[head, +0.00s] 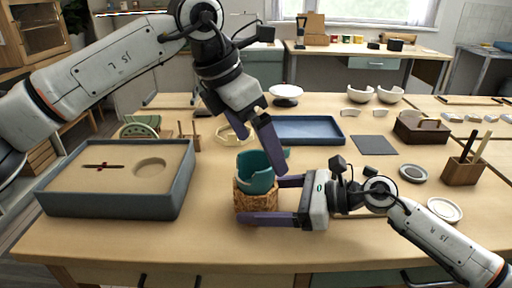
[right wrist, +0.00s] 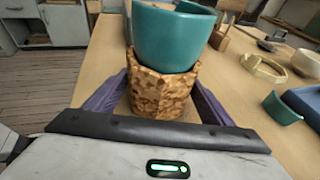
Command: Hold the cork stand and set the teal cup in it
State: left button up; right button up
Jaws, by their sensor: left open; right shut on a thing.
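The teal cup (head: 256,180) stands upright on the cork stand (head: 256,200), its lower end inside the stand's top. Its rim looks uneven in the head view. The cup (right wrist: 172,38) and the mottled brown stand (right wrist: 160,95) also show in the right wrist view. My right gripper (head: 260,200) is shut on the stand, one purple finger on each side. My left gripper (head: 264,155) is open above and behind the cup, its fingers pointing down. It appears apart from the cup, though one finger overlaps it in the picture.
A teal piece (right wrist: 282,108) lies beyond the stand. A grey-edged sand tray (head: 60,190) stands at left. A blue tray (head: 308,128), a cream ring (head: 228,134) and a dark square mat (head: 375,145) lie behind. A wooden holder (head: 461,172) is at right. The front table strip is clear.

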dwell(0.4)
jog(key=o, duration=0.9)
jog(key=shift+c, duration=0.2)
